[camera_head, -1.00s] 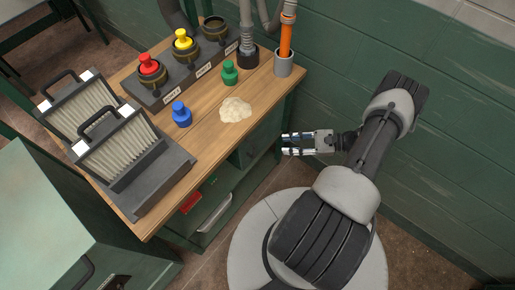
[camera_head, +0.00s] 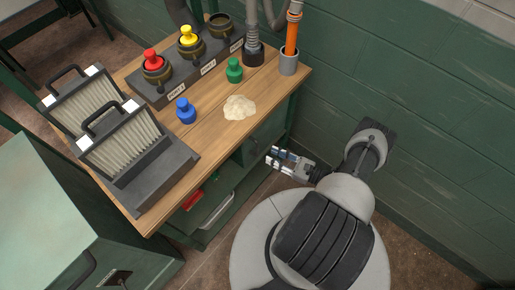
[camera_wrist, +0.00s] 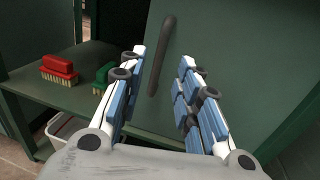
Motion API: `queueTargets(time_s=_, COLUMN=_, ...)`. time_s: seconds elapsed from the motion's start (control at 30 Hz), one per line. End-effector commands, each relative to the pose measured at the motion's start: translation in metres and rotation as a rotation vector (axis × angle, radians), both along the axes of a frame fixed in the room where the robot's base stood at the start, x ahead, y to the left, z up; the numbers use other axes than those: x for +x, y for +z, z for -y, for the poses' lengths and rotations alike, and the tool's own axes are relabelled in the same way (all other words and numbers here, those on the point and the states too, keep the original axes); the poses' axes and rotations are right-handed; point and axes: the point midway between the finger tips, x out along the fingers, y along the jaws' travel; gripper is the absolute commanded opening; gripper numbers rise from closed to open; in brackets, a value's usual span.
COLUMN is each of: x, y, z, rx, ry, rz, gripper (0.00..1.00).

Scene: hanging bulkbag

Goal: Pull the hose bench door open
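The green hose bench door (camera_wrist: 215,65) is under the right end of the bench, and its front fills the middle and right of the wrist view. Its dark upright handle (camera_wrist: 163,55) shows between and beyond my fingers, near the door's left side. In the head view the door (camera_head: 262,140) shows only in part below the tabletop. My gripper (camera_head: 271,158) is beside the bench front, below the tabletop's height. In the wrist view my gripper (camera_wrist: 160,75) is open, with a wide gap between the fingers and nothing held. It appears apart from the handle.
An open shelf left of the door holds a red brush (camera_wrist: 60,70) and a green brush (camera_wrist: 104,76). A green wall (camera_head: 400,90) stands at right; a green cabinet (camera_head: 50,215) at left.

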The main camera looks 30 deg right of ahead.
Motion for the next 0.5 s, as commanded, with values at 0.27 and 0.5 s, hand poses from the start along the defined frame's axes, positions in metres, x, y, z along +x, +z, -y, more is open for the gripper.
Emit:
queueTargets(time_s=0.27, x=0.048, y=-0.001, z=-0.030, rx=-0.001, ry=0.005, rz=0.001, gripper=0.31)
queueTargets(time_s=0.5, x=0.067, y=0.000, z=-0.041, rx=-0.001, ry=0.002, rz=0.001, gripper=0.31)
